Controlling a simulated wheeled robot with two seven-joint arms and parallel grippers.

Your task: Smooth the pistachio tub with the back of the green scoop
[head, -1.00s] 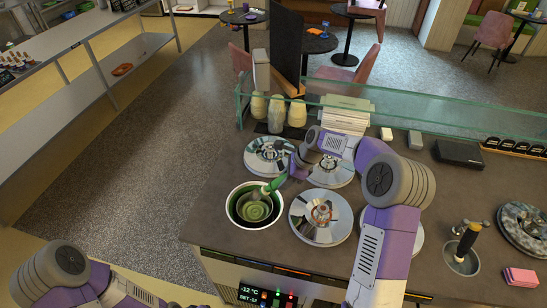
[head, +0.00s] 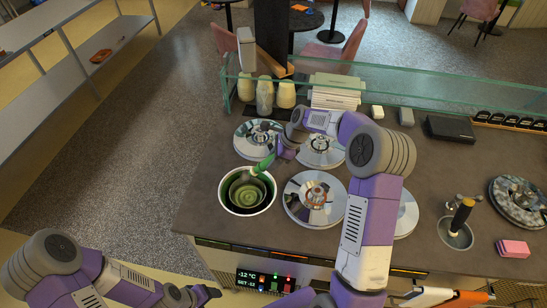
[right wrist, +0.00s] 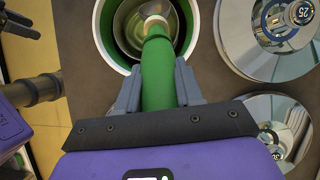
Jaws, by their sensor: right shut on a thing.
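The pistachio tub (head: 273,200) is a round, white-rimmed well with green contents, open at the left of the counter; it also shows in the right wrist view (right wrist: 105,40). My right gripper (head: 281,155) is beside the tub's far right rim, shut on the green handle of the scoop (head: 263,165). In the right wrist view the handle (right wrist: 158,75) runs between my fingers over the tub's rim. The scoop's head is inside the tub's outline; I cannot tell whether it touches the gelato. My left gripper (head: 205,293) is low at the front, away from the tub; its jaw opening is unclear.
Shiny lidded wells (head: 315,200) stand right of and behind the tub. A glass guard (head: 400,95) runs along the counter's back, with cups (head: 265,95) behind it.

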